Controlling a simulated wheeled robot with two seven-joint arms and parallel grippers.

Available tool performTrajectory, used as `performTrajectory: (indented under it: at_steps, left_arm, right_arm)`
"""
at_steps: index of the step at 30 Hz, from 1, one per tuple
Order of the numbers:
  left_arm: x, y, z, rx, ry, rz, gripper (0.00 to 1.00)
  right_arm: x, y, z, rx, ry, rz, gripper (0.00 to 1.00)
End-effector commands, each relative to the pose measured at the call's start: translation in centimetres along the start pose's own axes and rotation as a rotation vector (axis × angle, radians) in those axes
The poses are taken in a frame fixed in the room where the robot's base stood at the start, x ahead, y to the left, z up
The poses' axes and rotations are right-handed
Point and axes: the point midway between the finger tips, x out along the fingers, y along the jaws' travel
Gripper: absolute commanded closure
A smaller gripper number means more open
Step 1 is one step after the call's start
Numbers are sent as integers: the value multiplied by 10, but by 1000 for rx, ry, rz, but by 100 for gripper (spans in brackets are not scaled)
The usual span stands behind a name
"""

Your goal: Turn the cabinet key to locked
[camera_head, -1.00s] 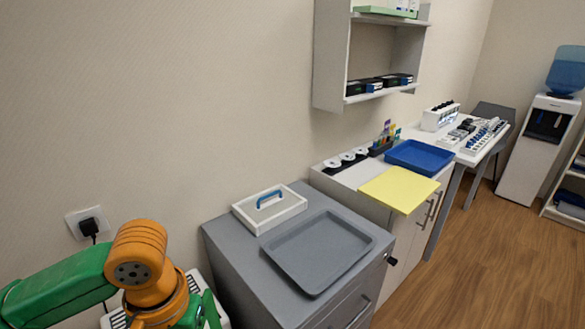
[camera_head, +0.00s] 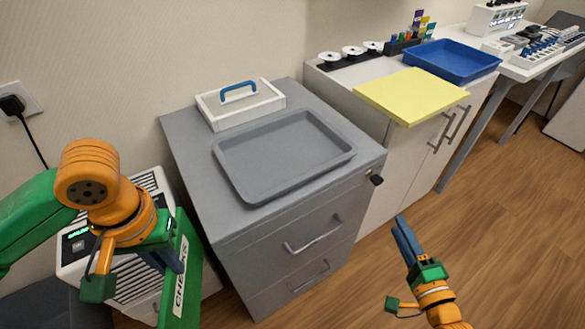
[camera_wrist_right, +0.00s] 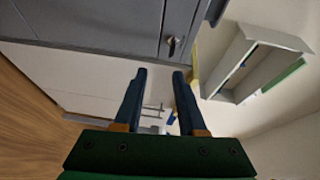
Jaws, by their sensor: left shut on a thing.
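The grey drawer cabinet (camera_head: 230,225) stands in the middle of the head view. Its dark key (camera_head: 376,180) sticks out near the top right of the front, by a small round lock. The key also shows in the right wrist view (camera_wrist_right: 172,46), beyond the fingertips. Whether it is turned is too small to tell. My right gripper (camera_head: 400,222) is in front of the cabinet, below and right of the key, apart from it. In the right wrist view its two fingers (camera_wrist_right: 160,75) are apart and empty. My left gripper (camera_head: 172,258) is shut on a green binder (camera_head: 188,275) labelled CHECKS.
A grey tray (camera_head: 285,150) and a white box with a blue handle (camera_head: 240,103) lie on the cabinet. A yellow board (camera_head: 410,95) overhangs the white cabinet to the right, near a blue tray (camera_head: 450,60). A white machine (camera_head: 80,245) stands left. Floor at right is clear.

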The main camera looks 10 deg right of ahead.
Motion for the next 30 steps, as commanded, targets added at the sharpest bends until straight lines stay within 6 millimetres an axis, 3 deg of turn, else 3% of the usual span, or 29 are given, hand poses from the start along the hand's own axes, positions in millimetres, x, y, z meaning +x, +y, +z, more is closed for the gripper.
performTrajectory:
  at_steps: [5,12,18,30]
  left_arm:
    - [6,0,0,0,0,0,100]
    - [12,0,0,0,0,0,100]
    - [17,0,0,0,0,0,100]
    - [18,0,0,0,0,0,100]
  right_arm:
    - [14,-16,1,74,-7,-58,60]
    - [78,-19,1,72,-5,-59,60]
    - [111,-20,2,71,-6,-54,60]
    - [122,-21,2,69,-7,-50,60]
